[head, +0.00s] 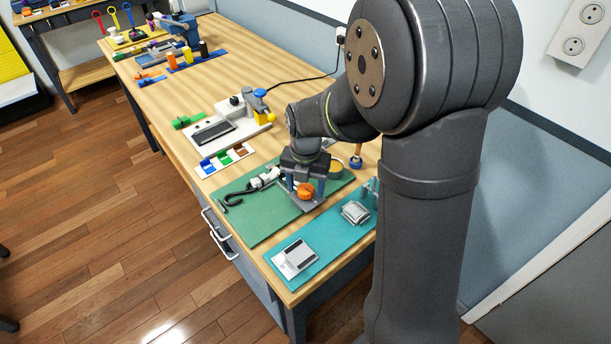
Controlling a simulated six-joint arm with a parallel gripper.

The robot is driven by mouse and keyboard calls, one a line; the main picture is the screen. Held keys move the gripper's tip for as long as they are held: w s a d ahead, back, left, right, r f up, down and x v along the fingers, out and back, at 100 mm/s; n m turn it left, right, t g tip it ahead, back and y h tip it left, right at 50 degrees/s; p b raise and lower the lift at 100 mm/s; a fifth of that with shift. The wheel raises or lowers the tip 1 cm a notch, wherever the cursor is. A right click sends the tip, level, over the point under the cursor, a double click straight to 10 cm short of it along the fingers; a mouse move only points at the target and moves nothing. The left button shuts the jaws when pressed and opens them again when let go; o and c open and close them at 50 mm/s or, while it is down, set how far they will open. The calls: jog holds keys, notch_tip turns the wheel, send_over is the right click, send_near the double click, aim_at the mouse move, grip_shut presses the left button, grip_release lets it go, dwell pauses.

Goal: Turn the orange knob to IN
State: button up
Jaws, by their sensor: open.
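The orange knob (305,189) sits on a small grey plate (309,205) on the green mat (262,226). My gripper (304,186) points down at the knob, with its bluish fingers at the knob's sides. The fingers look apart; I cannot tell whether they touch the knob. The IN mark and the knob's pointer are too small to read here. My wrist hides part of the area behind the knob.
A black hook with a white fitting (262,180) lies left of the knob. A yellow-topped round thing (336,168) stands behind it. A teal mat (326,245) in front holds a grey-white device (294,258) and a silver buckle-like piece (355,212). The left green mat is mostly clear.

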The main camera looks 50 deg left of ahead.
aim_at(305, 188)
notch_tip(305, 188, up, 17)
jog(key=shift+r, duration=0.2)
dwell(0.7)
notch_tip(305, 188, down, 18)
jog(key=shift+r, duration=0.25)
dwell(0.3)
jog(key=shift+r, duration=0.1)
